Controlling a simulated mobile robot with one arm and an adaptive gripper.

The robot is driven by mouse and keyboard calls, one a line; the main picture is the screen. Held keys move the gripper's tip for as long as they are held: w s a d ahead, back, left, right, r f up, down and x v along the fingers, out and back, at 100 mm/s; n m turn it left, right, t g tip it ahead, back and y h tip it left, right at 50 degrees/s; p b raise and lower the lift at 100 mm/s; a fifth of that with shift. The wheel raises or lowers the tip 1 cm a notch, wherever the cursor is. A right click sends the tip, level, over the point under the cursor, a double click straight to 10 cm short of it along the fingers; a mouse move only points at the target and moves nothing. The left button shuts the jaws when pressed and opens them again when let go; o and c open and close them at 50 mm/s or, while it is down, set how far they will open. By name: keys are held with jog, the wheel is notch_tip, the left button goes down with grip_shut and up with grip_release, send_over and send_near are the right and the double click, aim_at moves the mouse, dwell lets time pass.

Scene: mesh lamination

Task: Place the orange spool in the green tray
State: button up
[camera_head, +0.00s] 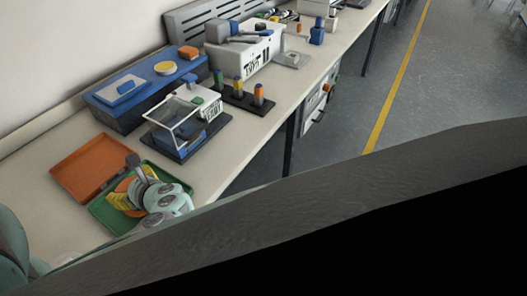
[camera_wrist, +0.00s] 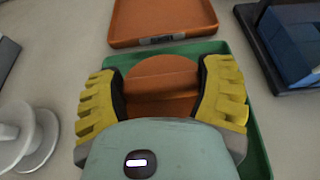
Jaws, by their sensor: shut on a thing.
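The orange spool (camera_wrist: 162,77) sits between the yellow fingers of my gripper (camera_wrist: 162,95) in the wrist view, with both fingers against its sides. The green tray (camera_wrist: 262,140) lies under and around the spool and gripper in that view. I cannot tell whether the spool touches the tray floor. In the head view, my gripper (camera_head: 122,194) is over the green tray (camera_head: 105,215), and a bit of the orange spool (camera_head: 126,183) shows beside the fingers. My wrist hides much of the tray there.
An empty orange tray (camera_head: 92,166) lies just beyond the green tray. A clear-lidded device (camera_head: 183,125) on a dark base and a blue box (camera_head: 135,100) stand farther along the bench. A white spool (camera_wrist: 32,140) stands left in the wrist view.

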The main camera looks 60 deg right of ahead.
jog(key=shift+f, duration=0.25)
jog(key=shift+f, duration=0.15)
jog(key=o, duration=1.2)
jog(key=shift+s+r, duration=0.1)
jog(key=shift+r, duration=0.1)
jog(key=v, duration=1.2)
jog(key=shift+d+f, duration=0.1)
jog(key=shift+d, duration=0.05)
